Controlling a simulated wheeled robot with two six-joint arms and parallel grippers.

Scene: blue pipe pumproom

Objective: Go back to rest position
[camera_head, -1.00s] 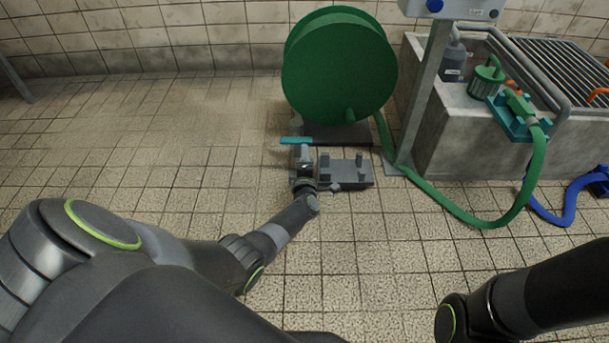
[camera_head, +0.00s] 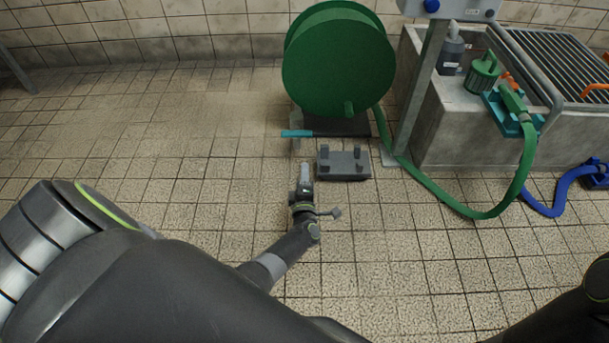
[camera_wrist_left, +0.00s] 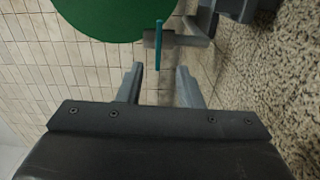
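My left gripper (camera_head: 305,168) is open and empty, above the tiled floor in front of the green hose reel (camera_head: 338,62). In the left wrist view its two fingers (camera_wrist_left: 158,84) stand apart with nothing between them. A teal bar (camera_head: 297,133) lies just beyond the fingertips, apart from them; it also shows in the left wrist view (camera_wrist_left: 158,46). My right arm shows only at the bottom right corner of the head view. The right gripper is out of view.
A grey block with raised posts (camera_head: 343,164) sits right of my left gripper. A grey post (camera_head: 416,100) and a concrete basin (camera_head: 440,125) stand to the right. A green hose (camera_head: 470,212) and blue hose (camera_head: 548,210) loop over the floor. The floor at left is clear.

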